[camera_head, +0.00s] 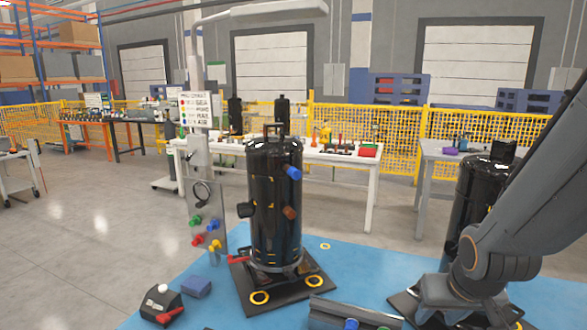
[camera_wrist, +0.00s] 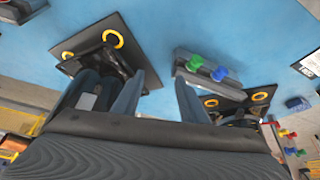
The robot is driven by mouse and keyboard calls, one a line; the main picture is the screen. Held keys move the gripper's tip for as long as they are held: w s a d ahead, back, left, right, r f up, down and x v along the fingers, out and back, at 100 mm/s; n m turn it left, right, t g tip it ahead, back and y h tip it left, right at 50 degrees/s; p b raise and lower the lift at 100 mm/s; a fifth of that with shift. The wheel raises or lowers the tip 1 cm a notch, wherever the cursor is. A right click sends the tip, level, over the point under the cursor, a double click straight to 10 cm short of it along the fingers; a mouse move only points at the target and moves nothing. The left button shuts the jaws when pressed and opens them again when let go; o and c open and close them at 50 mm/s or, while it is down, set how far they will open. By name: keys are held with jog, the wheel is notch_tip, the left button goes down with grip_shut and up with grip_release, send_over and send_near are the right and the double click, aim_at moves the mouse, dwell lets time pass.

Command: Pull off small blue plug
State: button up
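A blue plug (camera_head: 294,173) sticks out of the upper right side of the middle black compressor (camera_head: 270,205). Another blue plug (camera_head: 351,324) sits on a grey block (camera_head: 345,308) at the bottom of the head view, left of a green plug (camera_head: 383,328). In the wrist view, a blue plug (camera_wrist: 219,74) and a green plug (camera_wrist: 195,62) stand on the grey block (camera_wrist: 190,54). My gripper (camera_wrist: 160,85) is open and empty. The block's plugs lie just beyond its right finger, apart from it. I cannot see the fingertips in the head view.
A second black compressor (camera_head: 475,195) stands at the right, partly behind my arm. A brown plug (camera_head: 290,212) is on the middle compressor. A panel with coloured plugs (camera_head: 206,232) stands left. The blue mat (camera_head: 360,262) has clear room between the compressors.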

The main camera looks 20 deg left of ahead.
jog(key=w+a+r+n+t+y+p, duration=0.1)
jog(key=w+a+r+t+y, duration=0.1)
jog(key=w+a+r+t, duration=0.3)
jog(key=w+a+r+n+y+p, duration=0.1)
jog(key=w+a+r+n+y, duration=0.15)
jog(key=a, duration=0.45)
jog(key=n+t+y+p, duration=0.3)
jog(key=y, duration=0.4)
send_near(297, 175)
jog(key=shift+w+a+f, duration=0.1)
jog(key=shift+a, duration=0.2)
jog(key=shift+t+h, duration=0.25)
jog(key=shift+t, duration=0.05)
jog(key=shift+m, duration=0.25)
jog(key=shift+b+x, duration=0.75)
jog(key=shift+x, duration=3.75)
grip_shut()
